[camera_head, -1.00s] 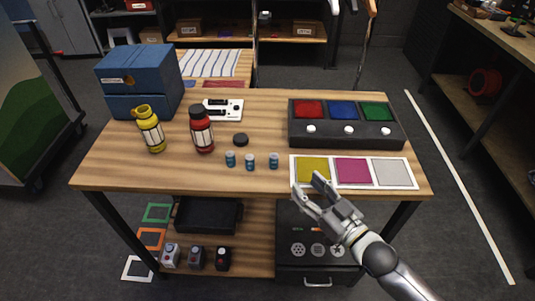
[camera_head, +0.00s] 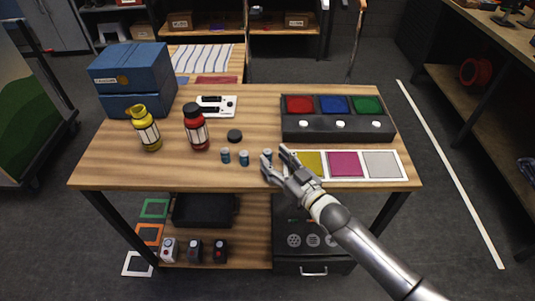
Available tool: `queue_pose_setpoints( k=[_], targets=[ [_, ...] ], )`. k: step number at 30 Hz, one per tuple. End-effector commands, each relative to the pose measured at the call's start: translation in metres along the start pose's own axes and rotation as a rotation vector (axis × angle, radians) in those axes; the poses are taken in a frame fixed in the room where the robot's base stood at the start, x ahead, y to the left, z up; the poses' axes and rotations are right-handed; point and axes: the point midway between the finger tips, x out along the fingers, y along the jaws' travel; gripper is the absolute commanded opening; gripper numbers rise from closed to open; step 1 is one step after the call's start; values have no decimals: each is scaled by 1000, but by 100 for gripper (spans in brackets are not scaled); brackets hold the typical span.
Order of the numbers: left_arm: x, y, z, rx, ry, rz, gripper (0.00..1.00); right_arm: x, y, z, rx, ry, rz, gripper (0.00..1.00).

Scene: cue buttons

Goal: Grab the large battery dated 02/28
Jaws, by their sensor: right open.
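Several small blue batteries stand upright on the wooden table (camera_head: 120,165): a left one (camera_head: 225,155), a middle one (camera_head: 244,158), and a right one (camera_head: 268,153) partly hidden by my right gripper. Their dates are too small to read. My right gripper (camera_head: 274,156) is open, with its fingertips at the right battery; I cannot tell whether they touch it. A white device (camera_head: 228,106) with dark slots lies farther back. My left gripper is not in view.
A yellow bottle (camera_head: 149,134) and a red bottle (camera_head: 196,132) stand left of the batteries, and a black cap (camera_head: 235,136) lies behind them. A dark button box (camera_head: 335,129) and a colored card strip (camera_head: 395,165) are at right. A blue box (camera_head: 132,68) stands back left.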

Motion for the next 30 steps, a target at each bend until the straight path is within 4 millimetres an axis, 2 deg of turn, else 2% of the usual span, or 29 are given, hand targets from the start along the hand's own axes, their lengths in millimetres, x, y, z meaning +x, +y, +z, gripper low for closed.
queue_pose_setpoints(
  k=[3, 6, 14, 25, 30],
  targets=[
    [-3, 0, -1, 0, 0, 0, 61, 13, 0, -1, -1, 1, -1, 48],
    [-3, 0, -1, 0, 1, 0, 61, 18, 0, -1, 0, 1, -1, 48],
    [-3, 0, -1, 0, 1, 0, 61, 19, 0, 0, -1, 0, -1, 48],
    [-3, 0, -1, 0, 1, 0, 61, 19, 0, 0, -1, 0, 0, 1],
    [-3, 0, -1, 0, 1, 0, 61, 19, 0, 0, -1, 1, 0, 0]
  ],
)
